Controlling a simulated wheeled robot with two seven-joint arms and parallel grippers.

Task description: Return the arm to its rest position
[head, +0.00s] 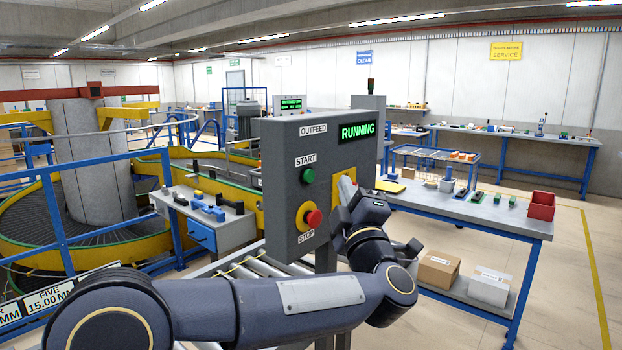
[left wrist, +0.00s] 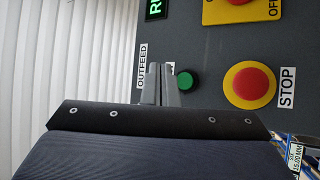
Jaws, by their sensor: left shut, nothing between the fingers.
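My left arm comes in from the left in the head view, bends at the right, and its gripper (head: 347,193) is in front of the right side of the grey control panel (head: 281,150). In the left wrist view the gripper's fingers (left wrist: 162,84) are together, empty, and overlap the panel near the OUTFEED label and the green button (left wrist: 185,80). I cannot tell any gap to the panel. The panel display (head: 357,131) reads RUNNING. The green START button (head: 308,175) and red STOP button (head: 313,217) are uncovered. My right gripper is not in view.
The gripper partly hides a yellow plate (head: 346,184) on the panel; its OFF mark and red knob show in the left wrist view. A roller conveyor (head: 243,272) runs below. A workbench (head: 519,221) with a red bin (head: 541,205) stands right; open floor lies beyond it.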

